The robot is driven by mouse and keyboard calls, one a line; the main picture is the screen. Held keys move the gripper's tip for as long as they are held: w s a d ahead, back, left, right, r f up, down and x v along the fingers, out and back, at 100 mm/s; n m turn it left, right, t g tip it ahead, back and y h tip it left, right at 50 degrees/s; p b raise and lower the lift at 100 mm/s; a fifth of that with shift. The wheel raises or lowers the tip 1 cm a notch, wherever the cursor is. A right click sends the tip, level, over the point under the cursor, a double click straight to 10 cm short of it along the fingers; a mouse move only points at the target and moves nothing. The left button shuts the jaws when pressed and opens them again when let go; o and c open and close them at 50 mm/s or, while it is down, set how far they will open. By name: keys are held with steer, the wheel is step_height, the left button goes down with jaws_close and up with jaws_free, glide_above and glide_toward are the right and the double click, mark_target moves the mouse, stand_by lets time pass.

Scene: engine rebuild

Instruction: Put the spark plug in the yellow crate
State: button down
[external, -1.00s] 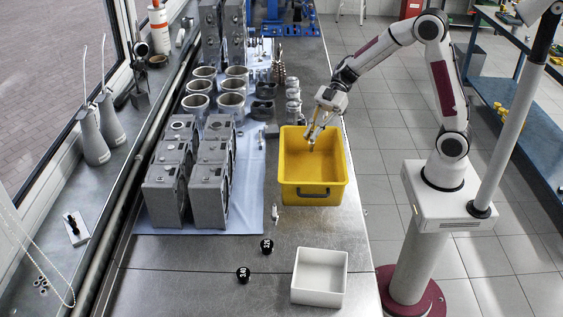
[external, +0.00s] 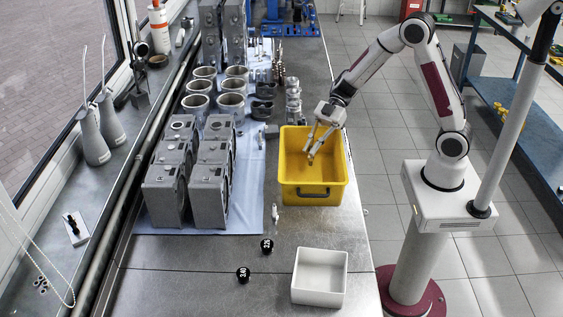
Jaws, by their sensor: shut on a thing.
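The yellow crate (external: 314,195) stands on the metal bench, open at the top, with a dark handle on its front. My gripper (external: 311,157) points down over the crate's opening, with its fingertips appearing inside the rim outline. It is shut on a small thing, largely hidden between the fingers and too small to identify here. A small, slim, pale thing (external: 275,214) that looks like a spark plug stands or lies on the bench just left of the crate's front corner. I cannot tell its exact pose.
A white open box (external: 320,278) and two black round weights (external: 267,246) (external: 243,275) are on the front bench. Grey engine blocks (external: 209,190) and cylinder liners (external: 232,104) stand on a blue cloth left of the crate. Metal parts (external: 293,95) stand behind the crate.

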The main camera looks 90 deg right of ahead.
steer(key=shift+f, duration=1.05)
steer(key=shift+f, duration=0.15)
steer(key=shift+f, duration=0.2)
steer(key=shift+s+a+f, duration=0.1)
steer(key=shift+s+f, duration=0.1)
steer(key=shift+f, duration=0.25)
steer(key=c, duration=2.2)
jaws_free()
steer(key=shift+o, duration=0.2)
steer(key=shift+r, duration=0.55)
steer(key=v, duration=1.2)
steer(key=shift+w+r, duration=0.2)
steer(key=shift+r, duration=0.05)
